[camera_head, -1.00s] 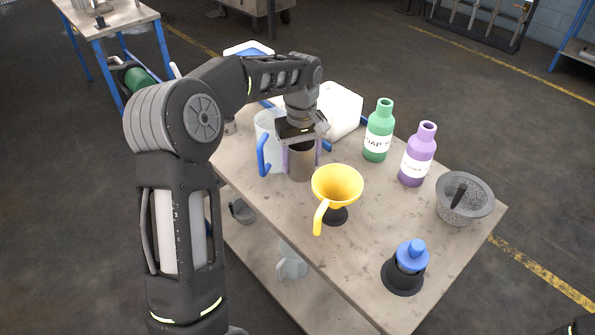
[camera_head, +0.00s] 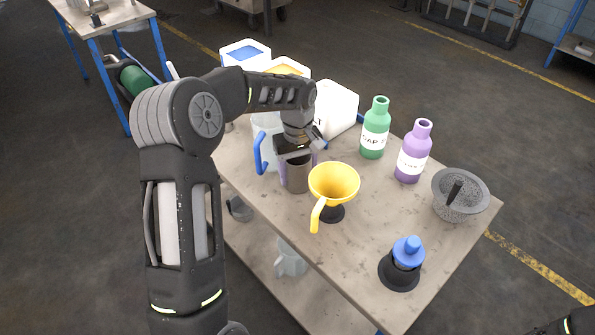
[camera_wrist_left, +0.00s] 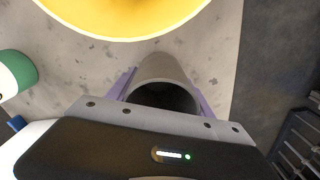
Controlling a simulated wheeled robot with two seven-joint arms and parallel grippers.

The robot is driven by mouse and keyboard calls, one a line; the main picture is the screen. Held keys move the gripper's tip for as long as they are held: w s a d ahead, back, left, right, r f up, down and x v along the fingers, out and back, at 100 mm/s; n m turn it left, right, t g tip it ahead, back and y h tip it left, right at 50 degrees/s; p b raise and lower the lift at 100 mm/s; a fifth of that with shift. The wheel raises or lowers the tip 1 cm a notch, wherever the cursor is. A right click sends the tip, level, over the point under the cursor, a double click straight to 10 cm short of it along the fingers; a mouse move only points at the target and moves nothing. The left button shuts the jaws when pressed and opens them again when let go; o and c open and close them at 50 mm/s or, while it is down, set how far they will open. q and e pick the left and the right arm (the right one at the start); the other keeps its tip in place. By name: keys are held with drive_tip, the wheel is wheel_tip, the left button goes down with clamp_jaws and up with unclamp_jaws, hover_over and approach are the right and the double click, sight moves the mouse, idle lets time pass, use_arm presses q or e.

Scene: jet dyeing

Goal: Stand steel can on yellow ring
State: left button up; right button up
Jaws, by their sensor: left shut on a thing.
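The steel can (camera_head: 298,177) is a grey, open-topped cylinder beside the yellow funnel, towards the table's left edge. My left gripper (camera_head: 297,160) reaches down from above and is shut on it. In the left wrist view the can (camera_wrist_left: 163,70) sits between the two purple fingers (camera_wrist_left: 165,92), its dark mouth facing the camera. I cannot tell whether its base touches the table. No yellow ring can be made out; the can and arm hide part of the tabletop. My right gripper is out of view.
The yellow funnel (camera_head: 334,183) stands on a black base close to the can. A clear jug with a blue handle (camera_head: 261,153) is behind it. Green (camera_head: 375,130) and purple bottles (camera_head: 414,152), a mortar (camera_head: 460,200) and a blue-topped item (camera_head: 406,254) stand to the right.

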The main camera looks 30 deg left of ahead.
use_arm(q)
drive_tip(key=o, duration=1.5)
drive_tip(key=shift+f, duration=0.1)
wheel_tip(320, 180, up, 12)
drive_tip(key=shift+r+b, duration=0.15)
drive_tip(key=shift+b, duration=0.3)
